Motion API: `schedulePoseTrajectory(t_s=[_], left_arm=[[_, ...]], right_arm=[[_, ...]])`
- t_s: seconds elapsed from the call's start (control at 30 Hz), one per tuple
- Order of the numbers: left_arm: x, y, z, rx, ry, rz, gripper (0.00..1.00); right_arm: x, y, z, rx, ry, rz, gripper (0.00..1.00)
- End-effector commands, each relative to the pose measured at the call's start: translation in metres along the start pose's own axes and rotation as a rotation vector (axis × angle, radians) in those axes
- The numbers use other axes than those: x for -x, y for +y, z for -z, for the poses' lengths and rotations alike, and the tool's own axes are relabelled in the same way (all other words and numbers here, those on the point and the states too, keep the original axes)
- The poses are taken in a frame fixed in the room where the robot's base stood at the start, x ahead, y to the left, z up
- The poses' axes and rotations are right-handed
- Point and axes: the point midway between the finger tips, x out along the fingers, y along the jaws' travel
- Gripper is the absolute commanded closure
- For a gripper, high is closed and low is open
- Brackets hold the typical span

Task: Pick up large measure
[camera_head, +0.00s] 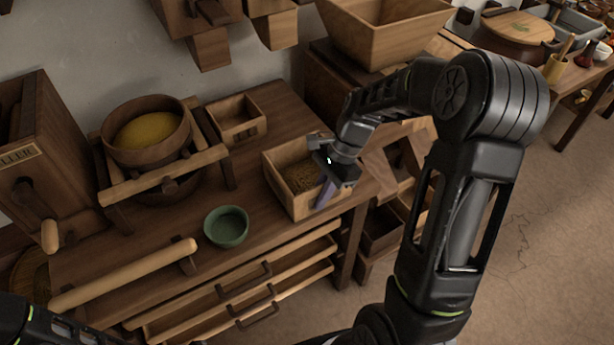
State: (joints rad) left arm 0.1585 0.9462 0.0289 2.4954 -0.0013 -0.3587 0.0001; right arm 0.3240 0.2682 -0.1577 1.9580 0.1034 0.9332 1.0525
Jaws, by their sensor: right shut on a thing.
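The large measure (285,187) is an open square wooden box with brown grain inside. It stands near the right end of the wooden bench. My right gripper (323,192) comes down over its right side and is shut on its right wall, hiding part of that wall and the rim. The box looks upright; I cannot tell whether it is clear of the bench top. A smaller square wooden box (237,120) stands behind it to the left. Part of my left arm shows at the bottom left corner, but its gripper is out of view.
A green bowl (226,227) stands left of the large measure. A wooden quern (146,130) with yellow meal and a rolling pin (125,273) are further left. Drawers (240,292) stand open below the bench front. A large wooden hopper (385,32) stands behind.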

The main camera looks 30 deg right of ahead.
Motion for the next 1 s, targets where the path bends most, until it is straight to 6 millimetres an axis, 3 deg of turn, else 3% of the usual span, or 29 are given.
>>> schedulePoseTrajectory(t_s=[0.37,0.8,1.0], left_arm=[[0.0,0.0,0.0,0.0,0.0,0.0,0.71],[0.005,0.002,0.0,0.0,0.0,0.0,0.71],[0.005,0.002,0.0,0.0,0.0,0.0,0.71]], right_arm=[[0.011,-0.001,-0.004,0.002,0.001,0.003,1.0],[0.083,-0.001,-0.034,0.003,0.001,0.005,1.0],[0.098,-0.001,-0.04,0.001,0.0,0.002,1.0]])
